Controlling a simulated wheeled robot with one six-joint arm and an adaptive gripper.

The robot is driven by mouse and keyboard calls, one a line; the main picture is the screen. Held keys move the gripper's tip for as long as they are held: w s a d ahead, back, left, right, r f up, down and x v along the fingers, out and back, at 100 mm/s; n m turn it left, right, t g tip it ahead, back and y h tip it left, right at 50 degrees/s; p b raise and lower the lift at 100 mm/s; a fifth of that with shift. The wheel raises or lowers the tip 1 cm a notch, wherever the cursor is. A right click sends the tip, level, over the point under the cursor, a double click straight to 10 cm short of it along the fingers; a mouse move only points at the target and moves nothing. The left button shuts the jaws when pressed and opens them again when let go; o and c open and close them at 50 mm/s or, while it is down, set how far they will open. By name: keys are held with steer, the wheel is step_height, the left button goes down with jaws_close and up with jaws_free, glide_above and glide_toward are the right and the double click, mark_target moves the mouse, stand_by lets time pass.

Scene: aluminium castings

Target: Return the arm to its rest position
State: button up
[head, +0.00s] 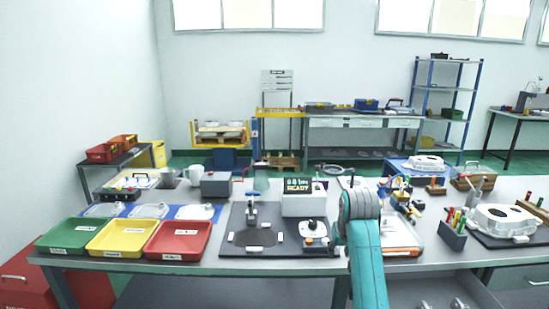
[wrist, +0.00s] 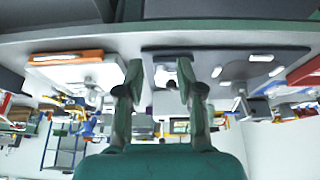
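My arm (head: 366,250) rises from the bottom of the head view in front of the workbench (head: 290,268), its grey joint above the bench top. My gripper (wrist: 159,66) shows in the wrist view, where the picture is upside down. Its two fingers are well apart, with nothing held between them. A small white part with a dark top (head: 315,229) on the dark mat (head: 272,213) shows beyond the fingers. In the head view my gripper is mostly hidden behind the arm.
Green (head: 52,248), yellow (head: 98,252) and red (head: 150,254) trays stand at the bench's left. A display box (head: 297,204) reading READY stands behind the mat. An orange-edged case (head: 402,251) lies right of my arm. A white casting (head: 503,219) sits farther right.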

steer(key=s+f+t, duration=0.1)
steer(key=s+f, duration=0.3)
steer(key=f, duration=0.6)
steer(key=s+f+t, duration=0.1)
steer(key=s+f, duration=0.3)
steer(key=f, duration=0.5)
steer(key=s+f+t, duration=0.1)
steer(key=s+f, duration=0.5)
steer(key=s, duration=0.3)
steer(key=s+f+t, duration=0.1)
steer(key=s+f, duration=0.4)
steer(key=s, duration=0.3)
steer(key=s+r+t, duration=0.3)
steer(key=s, duration=1.8)
steer(key=s+r+t, duration=0.2)
steer(key=s+r, duration=1.2)
steer(key=s, duration=0.1)
steer(key=shift+s+r+t, duration=0.15)
steer(key=shift+s+t, duration=0.25)
